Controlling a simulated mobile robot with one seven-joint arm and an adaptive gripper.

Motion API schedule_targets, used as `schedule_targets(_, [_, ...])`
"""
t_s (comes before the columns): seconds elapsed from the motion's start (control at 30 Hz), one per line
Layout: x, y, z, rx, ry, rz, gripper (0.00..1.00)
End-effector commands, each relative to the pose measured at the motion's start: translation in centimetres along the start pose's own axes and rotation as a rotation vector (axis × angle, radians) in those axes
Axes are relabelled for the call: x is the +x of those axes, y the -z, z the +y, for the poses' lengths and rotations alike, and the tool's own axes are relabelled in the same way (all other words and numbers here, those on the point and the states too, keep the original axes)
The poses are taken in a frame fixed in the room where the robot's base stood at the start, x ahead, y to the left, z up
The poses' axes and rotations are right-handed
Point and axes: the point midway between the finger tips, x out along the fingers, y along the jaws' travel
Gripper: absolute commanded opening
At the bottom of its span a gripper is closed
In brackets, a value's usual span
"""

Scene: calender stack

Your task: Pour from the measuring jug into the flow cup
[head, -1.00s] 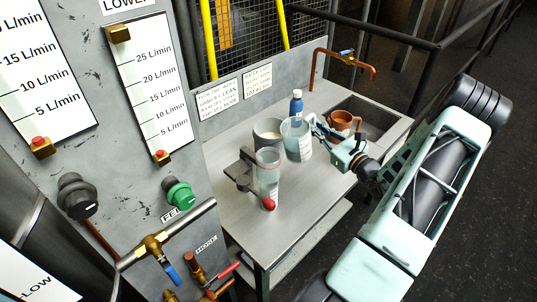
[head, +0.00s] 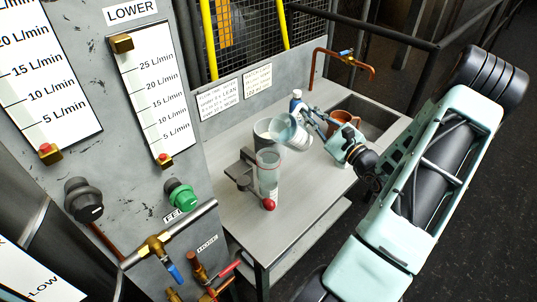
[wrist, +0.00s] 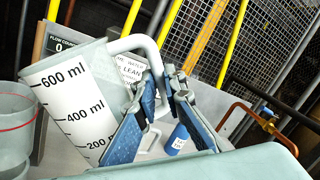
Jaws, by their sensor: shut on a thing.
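The measuring jug (head: 295,136) is clear with a white scale. It is tilted, its mouth towards the left, above the bench. My gripper (head: 314,120) is shut on the jug's handle; the wrist view shows the blue finger pads (wrist: 155,105) at the handle (wrist: 140,42) and the jug's scale (wrist: 75,110). The flow cup (head: 268,178), a clear upright cylinder with a red ball at its base, stands at a dark bracket, below and left of the jug's mouth. A clear vessel with a red line (wrist: 14,125), seemingly the flow cup, is cut off in the wrist view. No stream is discernible.
A grey pot (head: 263,131) stands behind the flow cup, partly hidden by the jug. A blue bottle (head: 296,98) and an orange-brown mug (head: 343,120) are behind my gripper. The dark bracket (head: 240,172) is left of the cup. The bench front (head: 300,210) is clear.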

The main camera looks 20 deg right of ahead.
Motion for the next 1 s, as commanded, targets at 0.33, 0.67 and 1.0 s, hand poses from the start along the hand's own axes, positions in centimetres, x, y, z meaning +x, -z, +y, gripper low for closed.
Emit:
schedule_targets(0.33, [0.1,-0.6,-0.2,-0.036,0.002,-0.009,0.0])
schedule_targets(0.67, [0.1,-1.2,-0.4,-0.071,0.002,-0.016,0.0])
schedule_targets(1.0, [0.1,-1.4,-0.3,-0.108,0.002,-0.024,0.0])
